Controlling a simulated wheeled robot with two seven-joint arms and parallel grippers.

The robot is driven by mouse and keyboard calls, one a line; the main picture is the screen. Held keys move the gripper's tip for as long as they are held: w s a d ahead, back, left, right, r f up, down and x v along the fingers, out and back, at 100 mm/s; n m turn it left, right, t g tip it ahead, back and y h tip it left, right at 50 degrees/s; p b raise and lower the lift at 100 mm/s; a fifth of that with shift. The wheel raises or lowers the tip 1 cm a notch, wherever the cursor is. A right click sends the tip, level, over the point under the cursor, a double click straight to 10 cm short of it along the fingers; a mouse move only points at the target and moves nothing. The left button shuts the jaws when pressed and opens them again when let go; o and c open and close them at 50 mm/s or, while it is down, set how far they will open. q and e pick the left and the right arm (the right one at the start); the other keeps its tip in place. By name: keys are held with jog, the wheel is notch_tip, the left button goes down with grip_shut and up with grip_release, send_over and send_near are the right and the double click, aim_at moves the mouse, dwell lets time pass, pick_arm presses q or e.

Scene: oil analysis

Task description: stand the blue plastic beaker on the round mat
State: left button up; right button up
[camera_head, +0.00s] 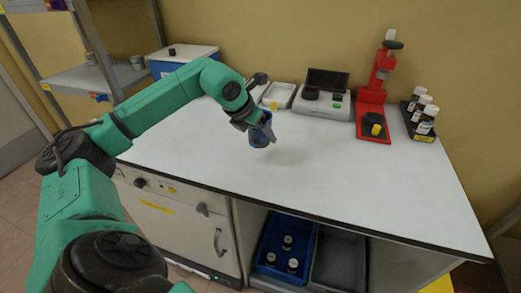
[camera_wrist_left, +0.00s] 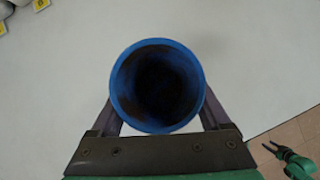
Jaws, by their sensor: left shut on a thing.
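The blue plastic beaker (camera_head: 263,135) is held above the white bench, with a faint shadow on the bench to its lower right. My left gripper (camera_head: 257,122) is shut on it. In the left wrist view I look straight down into the beaker's round blue rim (camera_wrist_left: 115,88) and dark inside, with one finger at each side. The beaker looks roughly upright. I cannot make out a round mat in either view.
On the bench (camera_head: 375,185), a pale tray (camera_head: 280,92), a grey instrument (camera_head: 322,100), a red stand (camera_head: 371,98) and a rack of bottles (camera_head: 421,115) line the back. The bench's front and middle are clear. A blue crate (camera_head: 270,268) with bottles sits below.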

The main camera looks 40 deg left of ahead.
aim_at(260, 155)
pick_arm(q)
jog(key=f, duration=0.4)
jog(key=shift+s+f, duration=0.15)
jog(key=shift+s, duration=0.05)
jog(key=shift+f, duration=0.3)
jog(key=shift+w, duration=0.1)
jog(key=shift+f, duration=0.15)
jog(key=o, duration=1.2)
pick_arm(e)
jog(key=shift+w+a, duration=0.25)
jog(key=shift+w, duration=0.55)
